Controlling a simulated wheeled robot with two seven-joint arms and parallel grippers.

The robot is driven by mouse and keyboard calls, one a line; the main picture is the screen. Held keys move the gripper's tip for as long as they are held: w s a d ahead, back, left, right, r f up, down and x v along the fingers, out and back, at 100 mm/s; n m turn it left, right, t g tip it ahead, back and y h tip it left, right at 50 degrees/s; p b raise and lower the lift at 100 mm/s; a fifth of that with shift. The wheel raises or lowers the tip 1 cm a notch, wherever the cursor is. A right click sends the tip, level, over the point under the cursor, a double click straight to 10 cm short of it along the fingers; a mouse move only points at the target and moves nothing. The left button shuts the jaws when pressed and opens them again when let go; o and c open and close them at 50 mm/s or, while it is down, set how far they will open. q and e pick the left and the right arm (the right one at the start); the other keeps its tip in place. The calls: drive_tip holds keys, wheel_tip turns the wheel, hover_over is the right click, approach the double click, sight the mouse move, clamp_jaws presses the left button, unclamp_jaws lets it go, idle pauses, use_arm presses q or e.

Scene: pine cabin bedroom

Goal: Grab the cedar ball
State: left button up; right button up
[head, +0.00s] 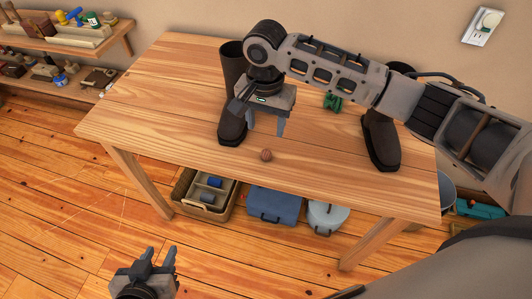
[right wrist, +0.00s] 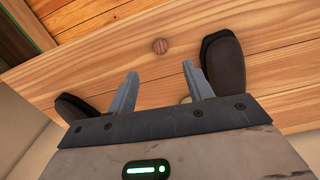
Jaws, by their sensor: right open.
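The cedar ball (head: 265,155) is a small reddish-brown grooved ball near the front edge of the wooden table (head: 150,90). In the right wrist view the ball (right wrist: 160,46) lies beyond the fingertips, near the table's edge. My right gripper (head: 266,128) hangs over the table behind the ball, with open jaws. In the right wrist view its fingers (right wrist: 160,82) are apart, with nothing between the tips. My left gripper (head: 160,258) is low at the front left, over the floor, its two fingers apart and empty.
A dark boot (head: 232,125) stands left of the ball, close to my right gripper. Another boot (head: 380,145) stands to the right. A green object (head: 332,102) lies behind. Under the table are a basket (head: 187,200), a blue box (head: 275,204) and a light-blue pot (head: 327,216).

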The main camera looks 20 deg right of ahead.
sight(266, 151)
wheel_tip(266, 151, down, 11)
drive_tip(key=shift+w+d+r, duration=0.15)
drive_tip(key=shift+r, duration=0.05)
drive_tip(key=c, duration=1)
